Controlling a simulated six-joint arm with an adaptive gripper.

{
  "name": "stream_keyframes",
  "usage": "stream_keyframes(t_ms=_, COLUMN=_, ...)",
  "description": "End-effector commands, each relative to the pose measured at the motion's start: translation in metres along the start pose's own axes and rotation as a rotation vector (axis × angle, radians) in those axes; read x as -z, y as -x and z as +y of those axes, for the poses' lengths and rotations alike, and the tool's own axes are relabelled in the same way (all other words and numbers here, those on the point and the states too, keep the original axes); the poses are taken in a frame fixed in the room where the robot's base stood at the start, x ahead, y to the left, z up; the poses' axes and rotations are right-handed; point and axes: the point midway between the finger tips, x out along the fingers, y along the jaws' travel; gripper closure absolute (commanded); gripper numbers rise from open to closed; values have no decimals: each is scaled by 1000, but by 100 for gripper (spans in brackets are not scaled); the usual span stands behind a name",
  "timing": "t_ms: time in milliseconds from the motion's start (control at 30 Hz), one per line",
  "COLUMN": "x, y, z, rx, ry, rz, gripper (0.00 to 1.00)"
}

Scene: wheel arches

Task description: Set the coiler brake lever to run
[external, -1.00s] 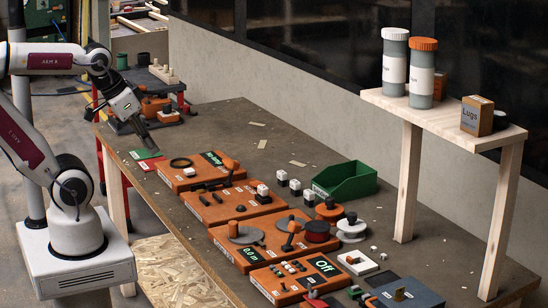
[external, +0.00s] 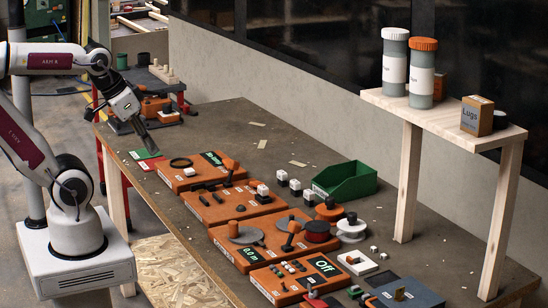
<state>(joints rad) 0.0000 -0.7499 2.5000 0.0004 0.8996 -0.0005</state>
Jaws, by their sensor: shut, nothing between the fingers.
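My gripper (external: 154,152) is shut and empty. An orange unit reading "0.0 m" (external: 250,254) sits in the row of orange units, well to the right of my gripper. It carries grey discs (external: 246,236) and a dark upright lever-like part (external: 289,238). This may be the coiler with its brake lever; its label and setting are too small to read.
Beside it are an orange unit (external: 318,266) reading "Off" and two more orange units (external: 208,172) nearer my gripper. A green bin (external: 345,182), spools (external: 351,230) and small white-topped blocks stand behind. A wooden shelf (external: 450,118) with bottles rises at right.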

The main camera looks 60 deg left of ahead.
Motion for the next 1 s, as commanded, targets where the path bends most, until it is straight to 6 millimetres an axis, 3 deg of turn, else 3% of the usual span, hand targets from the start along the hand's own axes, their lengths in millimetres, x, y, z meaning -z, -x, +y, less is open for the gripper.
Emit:
stream_keyframes(t_ms=167, x=6, y=-2, z=-3, rx=12, ry=11, rz=8, gripper=100)
stream_keyframes(t_ms=367, x=27, y=-8, z=-15, rx=49, ry=49, rz=42, gripper=100)
stream_keyframes(t_ms=1000, x=149, y=-46, z=-67, rx=166, ry=213, rz=273, gripper=100)
